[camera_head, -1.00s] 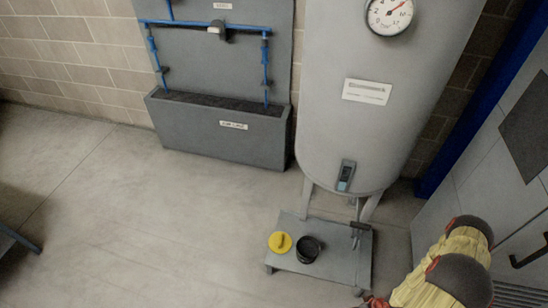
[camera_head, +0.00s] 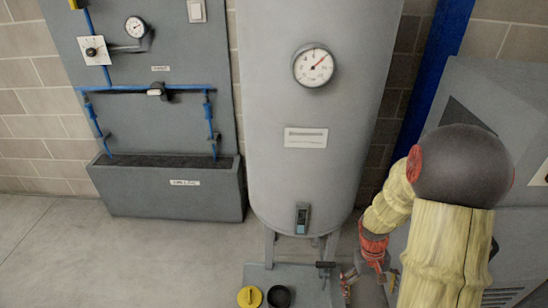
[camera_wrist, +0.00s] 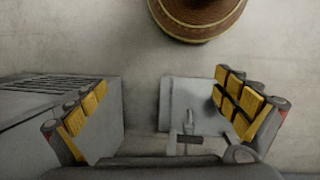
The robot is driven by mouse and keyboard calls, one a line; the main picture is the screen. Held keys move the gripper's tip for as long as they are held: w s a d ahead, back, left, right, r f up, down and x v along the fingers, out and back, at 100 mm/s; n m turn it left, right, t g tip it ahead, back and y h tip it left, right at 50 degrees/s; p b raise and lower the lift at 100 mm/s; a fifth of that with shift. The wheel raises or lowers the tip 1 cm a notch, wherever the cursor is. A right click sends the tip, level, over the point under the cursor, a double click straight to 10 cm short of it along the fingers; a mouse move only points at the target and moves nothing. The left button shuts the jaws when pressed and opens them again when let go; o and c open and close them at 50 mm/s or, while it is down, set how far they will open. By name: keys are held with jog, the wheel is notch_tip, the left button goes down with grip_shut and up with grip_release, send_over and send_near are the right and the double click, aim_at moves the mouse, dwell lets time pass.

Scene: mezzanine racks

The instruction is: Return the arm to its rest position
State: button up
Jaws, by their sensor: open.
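My arm (camera_head: 448,235), with pale yellow sleeves and dark joints, stands bent at the right of the head view. My gripper (camera_head: 362,278) hangs low near the right edge of the grey platform (camera_head: 300,272), partly cut off by my arm. In the wrist view my gripper (camera_wrist: 160,112) has its two yellow-padded fingers wide apart. Nothing is between the pads; the platform, with a valve handle (camera_wrist: 188,122) over it, shows beyond them.
A yellow disc (camera_head: 249,297) and a black cup (camera_head: 279,297) rest on the platform. A grey cabinet (camera_head: 510,110) is close on the right. A brown round object (camera_wrist: 197,14) lies beyond. Left floor is clear.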

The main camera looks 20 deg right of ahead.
jog(key=s+a+r+n+t, duration=0.1)
jog(key=a+r+t, duration=0.2)
jog(key=a+r, duration=0.4)
jog(key=s+a+r+n+t+p, duration=0.1)
jog(key=a+r, duration=0.6)
jog(key=r, duration=0.8)
jog(key=a+r+t, duration=0.4)
jog(key=a+r, duration=0.3)
jog(key=r, duration=0.4)
jog(key=shift+s+a+r+n+t+y+p, duration=0.15)
jog(key=shift+s+a+n+t+y+p, duration=0.15)
jog(key=shift+s+a+n+p, duration=0.1)
